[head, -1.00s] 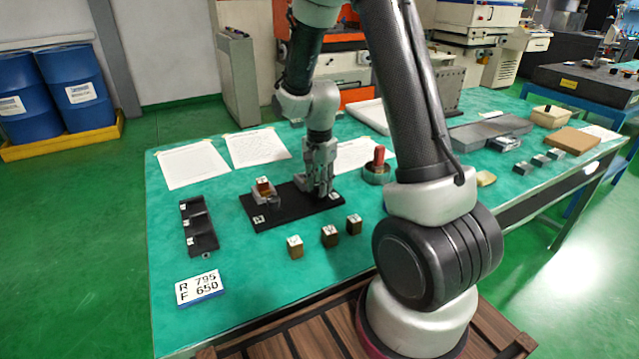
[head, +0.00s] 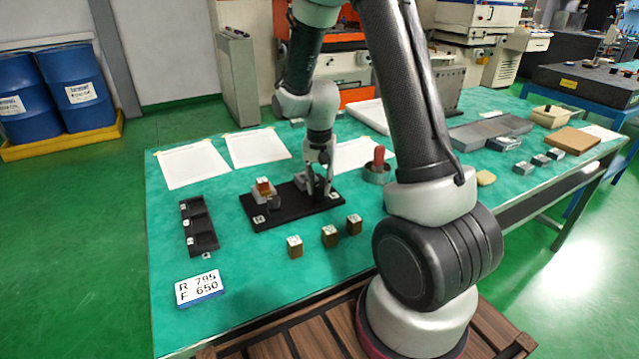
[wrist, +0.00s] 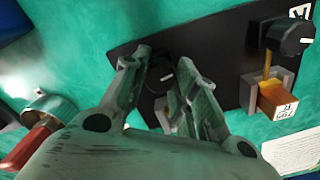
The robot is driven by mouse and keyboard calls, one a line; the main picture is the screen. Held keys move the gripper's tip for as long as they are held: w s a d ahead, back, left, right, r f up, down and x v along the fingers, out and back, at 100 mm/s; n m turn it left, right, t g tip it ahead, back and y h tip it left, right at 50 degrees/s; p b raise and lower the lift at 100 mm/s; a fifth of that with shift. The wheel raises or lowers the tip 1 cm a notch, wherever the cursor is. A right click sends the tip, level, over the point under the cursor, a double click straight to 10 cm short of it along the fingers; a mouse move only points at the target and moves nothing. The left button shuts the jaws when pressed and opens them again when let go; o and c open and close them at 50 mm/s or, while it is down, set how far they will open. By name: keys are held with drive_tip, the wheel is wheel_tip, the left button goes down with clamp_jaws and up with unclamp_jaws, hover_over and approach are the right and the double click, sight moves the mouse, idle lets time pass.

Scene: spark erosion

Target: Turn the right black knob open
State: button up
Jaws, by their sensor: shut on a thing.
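A black base plate (head: 287,211) lies on the green table, with number labels on its front edge. My gripper (head: 319,190) points down at the plate's right end. In the wrist view its two fingers (wrist: 164,68) are closed around the right black knob (wrist: 158,80), which is mostly hidden between them. In the head view the fingers cover that knob. The left black knob (wrist: 288,38), with a white mark, stands apart at the plate's other end, beside a copper block (head: 264,188) in a grey holder (wrist: 250,92).
A round metal dish with a red handle (head: 379,158) stands close to the right of my gripper. Several small brown blocks (head: 330,236) stand in front of the plate. Papers lie behind.

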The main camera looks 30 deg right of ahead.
sight(320, 185)
drive_tip(key=n, duration=0.4)
drive_tip(key=shift+n, duration=0.3)
drive_tip(key=n, duration=0.3)
drive_tip(key=shift+n, duration=0.4)
drive_tip(key=n, duration=0.4)
drive_tip(key=shift+n, duration=1.8)
drive_tip(key=o, duration=1)
wheel_tip(320, 185, up, 12)
